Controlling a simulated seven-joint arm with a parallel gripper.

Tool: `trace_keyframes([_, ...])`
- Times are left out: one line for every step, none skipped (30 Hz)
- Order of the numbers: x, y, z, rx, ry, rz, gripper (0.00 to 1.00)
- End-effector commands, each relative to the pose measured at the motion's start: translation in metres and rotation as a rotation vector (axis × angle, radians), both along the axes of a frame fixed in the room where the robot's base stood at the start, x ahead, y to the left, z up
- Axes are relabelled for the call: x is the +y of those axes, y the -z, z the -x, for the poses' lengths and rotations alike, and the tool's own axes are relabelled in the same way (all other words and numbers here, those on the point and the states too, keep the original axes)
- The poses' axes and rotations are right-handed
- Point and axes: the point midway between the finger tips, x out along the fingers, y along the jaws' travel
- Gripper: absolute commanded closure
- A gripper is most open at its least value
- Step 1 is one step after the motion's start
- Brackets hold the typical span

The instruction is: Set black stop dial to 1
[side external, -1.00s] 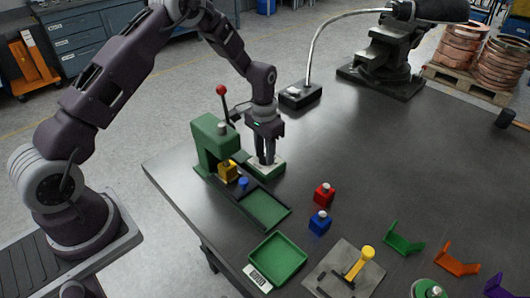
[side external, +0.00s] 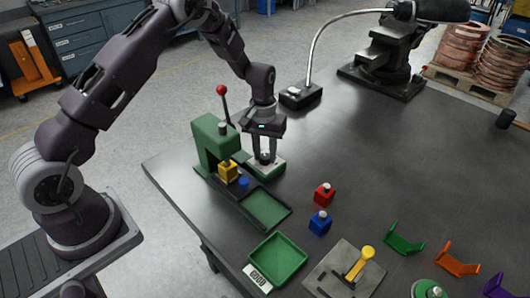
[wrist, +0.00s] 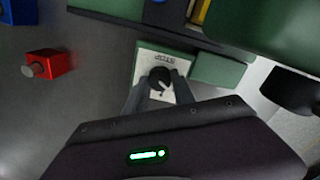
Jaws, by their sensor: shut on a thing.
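The black stop dial (wrist: 160,78) sits on a light plate (wrist: 148,92) on a green base. The plate is marked STOP, and the word is upside down in the wrist view. A pale pointer mark shows on the dial; I cannot read which number it is at. My gripper (side external: 264,160) points down at the dial, and its two fingers are shut on the dial's sides. In the side view the dial (side external: 264,156) shows small between the fingers.
The green press (side external: 212,145) with its red-knobbed lever stands close on the left, with a yellow block (side external: 228,171) in it. A red block (side external: 324,194) and a blue block (side external: 320,222) stand to the front right. The table between them and the vise (side external: 392,55) is clear.

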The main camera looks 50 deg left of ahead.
Motion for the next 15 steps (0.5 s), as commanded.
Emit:
trace_keyframes([0.0002,-0.0006,-0.0001,-0.001,-0.005,0.0,1.0])
trace_keyframes([0.0001,-0.0006,-0.0002,-0.001,-0.006,0.0,1.0])
trace_keyframes([0.0001,-0.0006,-0.0002,-0.001,-0.007,0.001,1.0])
trace_keyframes([0.0001,-0.0006,-0.0002,-0.001,-0.007,0.001,1.0])
trace_keyframes([0.0001,-0.0006,-0.0002,-0.001,-0.007,0.001,1.0])
trace_keyframes([0.0001,-0.0006,-0.0002,-0.001,-0.007,0.001,1.0])
trace_keyframes([0.0001,-0.0006,-0.0002,-0.001,-0.007,0.001,1.0])
trace_keyframes([0.0002,-0.0006,-0.0003,-0.001,-0.007,0.001,1.0])
trace_keyframes([0.0,-0.0006,-0.0002,-0.001,-0.007,0.001,1.0])
trace_keyframes([0.0001,-0.0006,-0.0002,-0.001,-0.007,0.001,1.0])
trace_keyframes([0.0001,-0.0006,-0.0002,-0.001,-0.007,0.001,1.0])
trace_keyframes([0.0001,-0.0006,-0.0002,-0.001,-0.007,0.001,1.0])
trace_keyframes([0.0,-0.0005,-0.0002,0.0,-0.007,0.001,0.64])
trace_keyframes([0.0001,-0.0005,-0.0002,0.0,-0.007,0.001,0.58])
trace_keyframes([0.0001,-0.0005,-0.0002,0.0,-0.006,0.001,0.5])
